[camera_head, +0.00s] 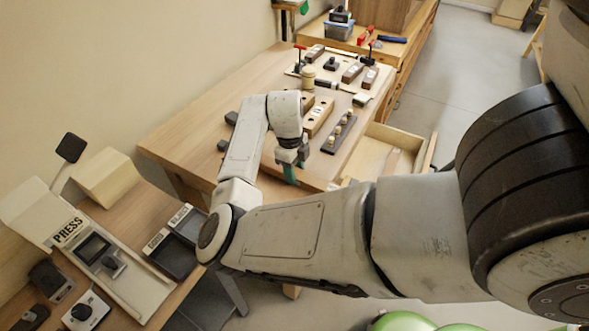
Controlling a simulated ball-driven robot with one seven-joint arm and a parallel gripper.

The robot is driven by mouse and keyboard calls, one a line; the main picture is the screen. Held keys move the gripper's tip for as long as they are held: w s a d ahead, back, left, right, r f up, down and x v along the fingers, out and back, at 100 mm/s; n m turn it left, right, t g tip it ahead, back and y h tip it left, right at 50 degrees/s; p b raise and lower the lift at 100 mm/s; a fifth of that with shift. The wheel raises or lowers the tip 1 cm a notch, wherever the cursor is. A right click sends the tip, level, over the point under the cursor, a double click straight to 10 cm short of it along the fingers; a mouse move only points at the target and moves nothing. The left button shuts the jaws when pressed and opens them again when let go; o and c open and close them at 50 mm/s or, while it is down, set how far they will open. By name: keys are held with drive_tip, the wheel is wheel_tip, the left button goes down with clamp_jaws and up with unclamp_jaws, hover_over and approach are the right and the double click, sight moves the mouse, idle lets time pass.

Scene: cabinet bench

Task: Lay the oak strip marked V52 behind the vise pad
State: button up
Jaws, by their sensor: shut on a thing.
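My gripper (289,163) points down over the front edge of the wooden bench (193,134). It is shut. A teal-green piece (290,175) shows at its fingertips, partly hidden by the gripper and arm. I cannot tell whether it is the held thing or part of a vise. I cannot read V52 on any strip. A light wooden block (317,122) with a small white label lies on the bench behind the gripper. A drawer (373,157) stands open to the right of the gripper, with a brownish strip (392,161) inside. No vise pad can be made out for certain.
A dark rack with several pale knobs (338,136) lies right of the block. A pale board with tools and labelled brown blocks (352,72) lies farther back. The press table (135,225) with two dark trays (172,257) stands at left. My arm crosses the foreground.

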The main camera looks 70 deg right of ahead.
drive_tip(key=o, duration=1.4)
drive_tip(key=shift+o, duration=0.2)
drive_tip(key=shift+w+r+p, duration=0.2)
drive_tip(key=shift+r+p, duration=1.05)
drive_tip(key=shift+r, duration=0.5)
drive_tip(key=shift+w+r+p, duration=0.15)
drive_tip(key=shift+r+p, duration=1.1)
drive_tip(key=shift+r, duration=0.45)
drive_tip(key=shift+d, duration=0.1)
